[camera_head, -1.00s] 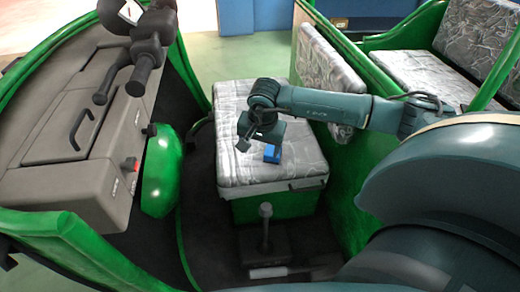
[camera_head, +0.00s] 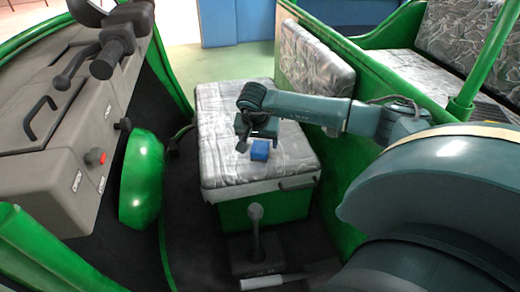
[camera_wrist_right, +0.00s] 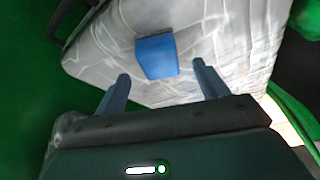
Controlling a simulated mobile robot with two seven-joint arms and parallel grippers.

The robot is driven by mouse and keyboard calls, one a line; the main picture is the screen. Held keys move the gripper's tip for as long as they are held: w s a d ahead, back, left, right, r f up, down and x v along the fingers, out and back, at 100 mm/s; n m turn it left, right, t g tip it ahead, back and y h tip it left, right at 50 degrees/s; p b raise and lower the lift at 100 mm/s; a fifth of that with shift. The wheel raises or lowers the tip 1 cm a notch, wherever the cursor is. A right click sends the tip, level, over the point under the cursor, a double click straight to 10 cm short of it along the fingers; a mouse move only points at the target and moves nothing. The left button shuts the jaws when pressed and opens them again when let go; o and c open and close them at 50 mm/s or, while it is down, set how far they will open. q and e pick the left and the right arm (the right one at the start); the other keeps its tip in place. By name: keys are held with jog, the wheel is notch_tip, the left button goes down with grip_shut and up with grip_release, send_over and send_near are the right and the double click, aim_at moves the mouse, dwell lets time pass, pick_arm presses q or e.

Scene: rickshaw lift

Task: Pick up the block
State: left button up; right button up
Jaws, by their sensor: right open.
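A blue block (camera_head: 260,150) sits on the grey patterned seat cushion (camera_head: 222,165), near its middle. My left gripper is in neither view.
A lever (camera_head: 256,235) stands on the dark floor in front of the seat. A grey dashboard (camera_head: 60,150) with a handlebar (camera_head: 112,40) is at the left. A seat backrest (camera_head: 315,70) and green body panels stand behind and to the right of the seat.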

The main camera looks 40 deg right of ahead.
aim_at(260, 147)
jog(key=b+x, duration=0.1)
jog(key=x, duration=0.2)
jog(key=shift+s+a+b, duration=0.15)
jog(key=shift+b, duration=0.15)
jog(key=shift+f, duration=0.25)
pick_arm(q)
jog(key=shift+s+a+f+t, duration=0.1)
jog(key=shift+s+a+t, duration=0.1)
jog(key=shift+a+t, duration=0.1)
pick_arm(e)
jog(key=shift+r, duration=0.1)
jog(key=shift+c, duration=0.5)
